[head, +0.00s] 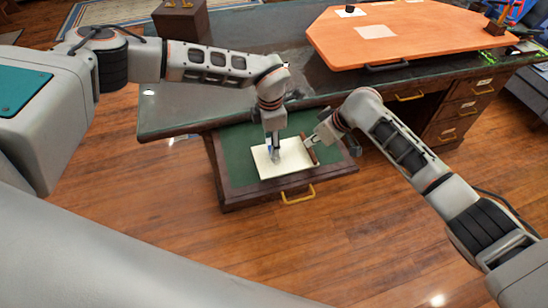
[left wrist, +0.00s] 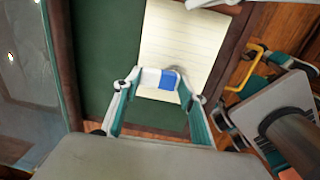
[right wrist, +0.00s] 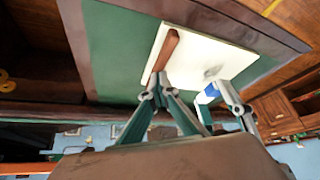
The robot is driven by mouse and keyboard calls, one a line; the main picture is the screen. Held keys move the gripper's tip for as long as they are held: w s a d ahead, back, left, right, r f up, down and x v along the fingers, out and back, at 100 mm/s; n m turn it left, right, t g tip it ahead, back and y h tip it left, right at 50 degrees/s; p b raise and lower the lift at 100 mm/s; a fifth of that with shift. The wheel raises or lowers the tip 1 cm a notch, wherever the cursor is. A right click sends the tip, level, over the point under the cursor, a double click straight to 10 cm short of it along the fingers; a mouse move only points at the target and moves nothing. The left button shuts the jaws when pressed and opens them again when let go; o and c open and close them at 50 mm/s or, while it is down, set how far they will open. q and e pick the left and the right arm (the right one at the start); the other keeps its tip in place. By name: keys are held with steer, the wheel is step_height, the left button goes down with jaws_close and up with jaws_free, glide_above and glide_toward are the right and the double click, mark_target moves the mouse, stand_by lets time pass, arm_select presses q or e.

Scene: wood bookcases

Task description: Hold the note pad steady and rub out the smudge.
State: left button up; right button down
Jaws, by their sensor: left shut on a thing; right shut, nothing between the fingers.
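The lined, cream note pad (head: 264,171) lies in the open green-lined drawer (head: 236,139). A brown strip (right wrist: 166,50) runs along one of its edges. My left gripper (head: 274,156) is shut on a blue-and-white eraser (left wrist: 170,79), over the pad. I cannot tell if the eraser touches the paper. A grey smudge (right wrist: 212,71) shows on the page close beside the eraser; it is mostly hidden in the head view. My right gripper (head: 310,143) is shut and empty, its tips (right wrist: 158,94) at the end of the brown strip, seemingly against the pad's edge.
The drawer's wooden rim surrounds the pad, with a yellow handle (head: 298,195) at its front. The dark desk top (head: 185,112) lies behind. An orange board (head: 420,38) and a brown box (head: 181,20) stand on it. Bare green lining shows around the pad.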

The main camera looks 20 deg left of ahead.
mark_target(278, 166)
arm_select(q)
steer(key=shift+w+a+f, duration=0.2)
steer(key=shift+w+a, duration=0.15)
steer(key=shift+w, duration=0.2)
steer(key=shift+s+d+f, duration=0.1)
steer(key=shift+s+d, duration=0.55)
steer(key=shift+s, duration=0.35)
steer(key=shift+s+d+f, duration=0.15)
steer(key=shift+s+d, duration=0.5)
steer(key=shift+s, duration=0.3)
steer(key=shift+s+d+f, duration=0.1)
steer(key=shift+s+d, duration=0.55)
steer(key=shift+s, duration=0.35)
step_height(278, 166, up, 6)
steer(key=shift+f, duration=0.2)
steer(key=shift+f, duration=3.4)
steer(key=shift+w, duration=0.1)
